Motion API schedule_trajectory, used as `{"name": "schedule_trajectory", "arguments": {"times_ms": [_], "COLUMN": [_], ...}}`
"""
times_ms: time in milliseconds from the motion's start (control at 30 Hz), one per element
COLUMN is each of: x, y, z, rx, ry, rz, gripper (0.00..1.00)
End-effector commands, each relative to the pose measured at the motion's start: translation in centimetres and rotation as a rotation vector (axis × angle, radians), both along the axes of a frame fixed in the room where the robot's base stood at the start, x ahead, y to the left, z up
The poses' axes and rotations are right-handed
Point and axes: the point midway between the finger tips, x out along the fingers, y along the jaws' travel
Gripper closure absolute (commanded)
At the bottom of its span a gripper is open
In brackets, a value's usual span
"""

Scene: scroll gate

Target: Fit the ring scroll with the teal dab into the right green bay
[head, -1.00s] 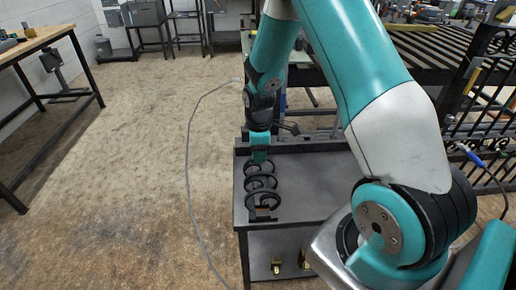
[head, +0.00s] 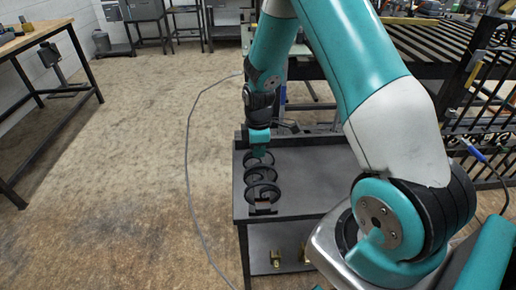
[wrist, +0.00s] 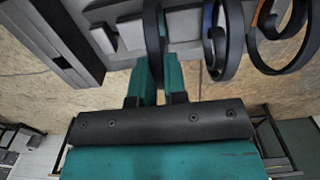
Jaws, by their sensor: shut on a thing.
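My gripper (head: 259,149) is low over the left side of a dark cart top. In the wrist view its teal fingers (wrist: 157,80) are shut on a black scroll (wrist: 152,28), seen nearly edge-on between them. I see no dab on this held scroll, so its colour mark cannot be told. Beside it in the wrist view stand a scroll with a blue mark (wrist: 211,35) and a ring-like scroll with an orange mark (wrist: 283,35). They also show as dark rings on the cart in the head view (head: 263,193). No green bay can be made out.
The cart top (head: 310,180) is bare to the right of the scrolls. Small brass-coloured pieces (head: 276,258) lie on its lower shelf. A black barred frame (head: 490,145) stands at the right. A cable (head: 188,150) runs over the floor left of the cart.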

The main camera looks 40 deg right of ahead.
Motion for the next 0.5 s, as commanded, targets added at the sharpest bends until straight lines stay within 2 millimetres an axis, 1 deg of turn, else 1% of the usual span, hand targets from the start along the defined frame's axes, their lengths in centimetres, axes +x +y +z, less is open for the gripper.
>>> {"name": "schedule_trajectory", "arguments": {"times_ms": [500], "x": [0.0], "y": [0.0], "z": [1.8], "rx": [0.000], "ry": [0.000], "rz": [0.000], "gripper": [1.00]}}
